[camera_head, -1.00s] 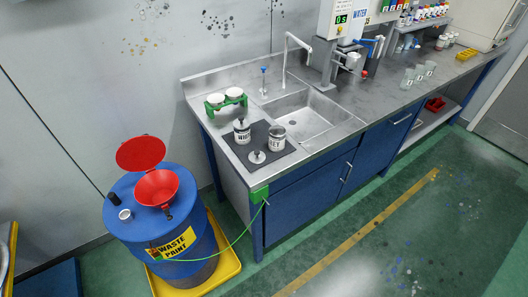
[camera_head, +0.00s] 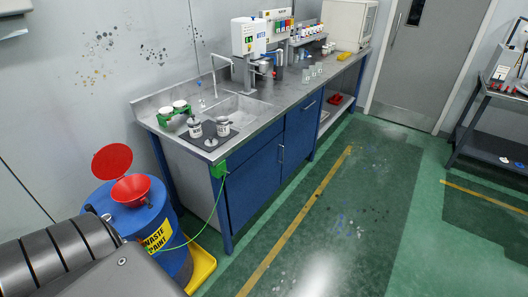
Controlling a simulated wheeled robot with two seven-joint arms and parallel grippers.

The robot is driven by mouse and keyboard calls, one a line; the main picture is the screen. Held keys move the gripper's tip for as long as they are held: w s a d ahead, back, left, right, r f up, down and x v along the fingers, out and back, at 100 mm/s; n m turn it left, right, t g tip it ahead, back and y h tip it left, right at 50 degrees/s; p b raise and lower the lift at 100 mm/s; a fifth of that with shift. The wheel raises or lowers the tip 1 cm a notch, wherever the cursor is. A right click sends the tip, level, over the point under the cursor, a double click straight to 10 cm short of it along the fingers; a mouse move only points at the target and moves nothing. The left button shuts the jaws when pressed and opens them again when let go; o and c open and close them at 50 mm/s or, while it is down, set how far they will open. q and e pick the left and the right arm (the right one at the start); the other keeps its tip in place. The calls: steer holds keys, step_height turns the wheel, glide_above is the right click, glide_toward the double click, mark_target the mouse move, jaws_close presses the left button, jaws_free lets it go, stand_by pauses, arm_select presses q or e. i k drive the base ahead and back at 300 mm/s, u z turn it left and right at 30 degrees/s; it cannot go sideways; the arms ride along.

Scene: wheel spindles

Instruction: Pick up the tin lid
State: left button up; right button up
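What looks like the tin lid (camera_head: 211,142) is a small pale disc with a dark middle. It lies on the dark mat (camera_head: 208,150) near the front left corner of the steel sink bench. Two labelled tins, a left one (camera_head: 195,128) and a right one (camera_head: 223,127), stand on the same mat just behind it. The lid is small in the view, so its details are hard to tell. A large grey ribbed part at the lower left looks like my own arm. Neither gripper shows in the view.
The blue waste paint drum (camera_head: 166,233) with a red funnel (camera_head: 131,188) stands left of the bench in a yellow tray (camera_head: 203,267). A green rack (camera_head: 174,114) and the sink (camera_head: 238,108) are behind the mat. The green floor (camera_head: 345,225) before the bench is clear.

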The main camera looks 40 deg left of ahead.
mark_target(211, 141)
steer(key=z, duration=0.5)
steer(key=i, duration=1.4)
steer(key=u, duration=0.3)
